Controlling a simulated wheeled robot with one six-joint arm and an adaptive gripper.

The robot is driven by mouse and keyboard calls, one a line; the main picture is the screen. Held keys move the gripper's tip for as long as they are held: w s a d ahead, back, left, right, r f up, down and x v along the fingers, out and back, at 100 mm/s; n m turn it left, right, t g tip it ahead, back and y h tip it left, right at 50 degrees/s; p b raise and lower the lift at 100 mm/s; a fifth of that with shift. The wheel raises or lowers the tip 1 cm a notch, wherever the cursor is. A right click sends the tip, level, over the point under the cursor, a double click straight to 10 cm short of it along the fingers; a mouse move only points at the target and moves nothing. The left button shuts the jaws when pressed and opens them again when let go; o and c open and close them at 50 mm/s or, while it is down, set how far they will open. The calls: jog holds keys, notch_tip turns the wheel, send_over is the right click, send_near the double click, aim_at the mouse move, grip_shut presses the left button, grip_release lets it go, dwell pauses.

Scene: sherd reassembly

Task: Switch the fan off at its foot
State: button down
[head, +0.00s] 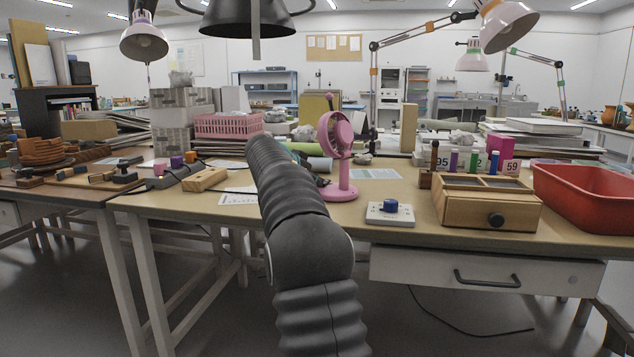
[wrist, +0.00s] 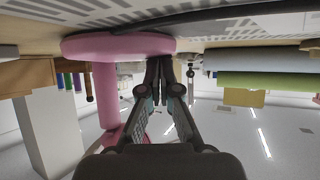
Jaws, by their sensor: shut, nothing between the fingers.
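The pink fan (head: 338,150) stands upright on the table, just right of my arm in the head view. Its round foot (head: 340,193) rests on the tabletop. In the wrist view, which is upside down, the foot (wrist: 118,45) spans the upper left and the pink stem (wrist: 110,100) runs down from it. My gripper (wrist: 166,62) is shut and empty, with its fingertips close to the foot's edge; I cannot tell whether they touch. No switch can be made out on the foot.
A white box with a blue knob (head: 390,213), a wooden drawer box (head: 487,203) and a red bin (head: 590,198) stand to the right. A wooden block (head: 204,180) and a pink basket (head: 228,126) are left. A dark cable (wrist: 230,14) runs near the foot.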

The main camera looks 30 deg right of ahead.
jog(key=s+a+b, duration=0.1)
jog(key=a, duration=0.2)
jog(key=a+r+b, duration=0.1)
jog(key=a, duration=0.1)
jog(key=s+a+b, duration=0.1)
jog(key=a, duration=0.2)
jog(key=shift+s+a+r, duration=0.3)
jog(key=shift+a, duration=0.05)
jog(key=shift+s+a+r, duration=0.15)
jog(key=shift+a, duration=0.2)
